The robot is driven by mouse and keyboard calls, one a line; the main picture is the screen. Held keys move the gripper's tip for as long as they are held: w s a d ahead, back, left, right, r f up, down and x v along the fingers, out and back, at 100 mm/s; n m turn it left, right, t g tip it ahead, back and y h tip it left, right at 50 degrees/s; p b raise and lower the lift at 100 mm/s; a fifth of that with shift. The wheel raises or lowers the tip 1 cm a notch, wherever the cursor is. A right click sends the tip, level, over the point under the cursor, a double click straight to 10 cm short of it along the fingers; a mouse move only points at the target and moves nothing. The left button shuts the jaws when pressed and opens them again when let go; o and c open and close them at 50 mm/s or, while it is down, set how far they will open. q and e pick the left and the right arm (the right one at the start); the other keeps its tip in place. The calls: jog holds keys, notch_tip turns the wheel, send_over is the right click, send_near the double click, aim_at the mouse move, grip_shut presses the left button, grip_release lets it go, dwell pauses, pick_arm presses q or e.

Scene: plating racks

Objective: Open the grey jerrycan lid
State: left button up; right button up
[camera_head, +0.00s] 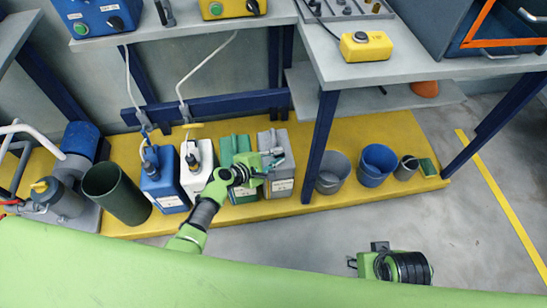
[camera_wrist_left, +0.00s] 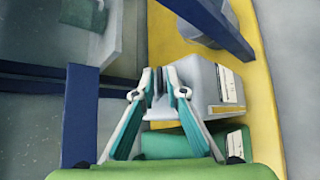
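The grey jerrycan (camera_head: 283,186) stands on the yellow platform, right of the green jerrycan (camera_head: 243,192). In the left wrist view the grey jerrycan (camera_wrist_left: 205,88) is just right of my fingertips. My left gripper (camera_head: 272,160) is at the top of the grey jerrycan.
A white jerrycan (camera_head: 196,180) and a blue jerrycan (camera_head: 166,190) stand left of the green one. A dark blue post (camera_head: 320,145) rises just right of the grey jerrycan. Beyond it are a grey bucket (camera_head: 332,174) and a blue bucket (camera_head: 376,165). The shelf (camera_head: 350,72) hangs above.

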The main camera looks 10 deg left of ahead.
pick_arm(q)
jog(key=v, duration=1.2)
jog(key=shift+s, duration=0.1)
